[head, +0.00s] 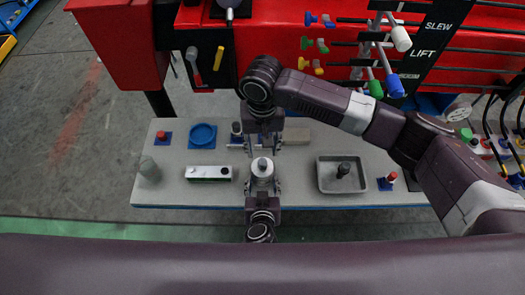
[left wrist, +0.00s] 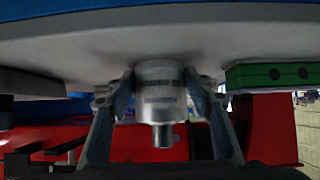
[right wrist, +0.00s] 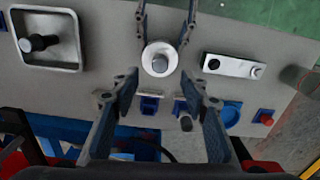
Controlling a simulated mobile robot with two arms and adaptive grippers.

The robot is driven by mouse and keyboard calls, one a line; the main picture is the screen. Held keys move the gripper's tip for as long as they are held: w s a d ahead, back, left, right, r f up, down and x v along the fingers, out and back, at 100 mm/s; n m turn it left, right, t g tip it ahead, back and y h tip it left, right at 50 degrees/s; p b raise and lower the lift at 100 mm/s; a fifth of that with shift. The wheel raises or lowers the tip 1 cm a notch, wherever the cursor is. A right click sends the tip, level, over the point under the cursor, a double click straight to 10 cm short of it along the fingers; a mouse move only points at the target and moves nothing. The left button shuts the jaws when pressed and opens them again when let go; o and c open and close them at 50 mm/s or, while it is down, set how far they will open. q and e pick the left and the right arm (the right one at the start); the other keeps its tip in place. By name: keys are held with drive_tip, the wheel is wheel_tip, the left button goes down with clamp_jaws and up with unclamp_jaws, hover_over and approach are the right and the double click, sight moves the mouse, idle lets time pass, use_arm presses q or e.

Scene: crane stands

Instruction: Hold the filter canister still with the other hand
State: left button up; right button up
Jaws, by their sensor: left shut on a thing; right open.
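The filter canister (head: 262,168), pale grey with a narrower top, stands upright on the table near its front edge. My left gripper (head: 262,185) is shut on it, one finger on each side. In the left wrist view the canister (left wrist: 160,90) sits between the two fingers (left wrist: 158,95), against the table top, and the picture is upside down. My right gripper (head: 263,142) is open and empty, behind the canister in the head view. In the right wrist view its fingers (right wrist: 163,95) are spread wide, and the canister (right wrist: 160,58) shows beyond them, apart from them.
The grey table (head: 300,190) carries a tray (head: 322,184) with a dark knobbed part at right, a green and white block (head: 208,173) at left and a blue dish (head: 202,136) behind. Red machinery with levers (head: 385,65) stands behind the table.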

wheel_tip(320, 180, up, 10)
drive_tip(key=shift+f, duration=0.25)
use_arm(q)
drive_tip(key=o, duration=1.5)
drive_tip(key=shift+c, duration=0.2)
drive_tip(key=v, duration=1.2)
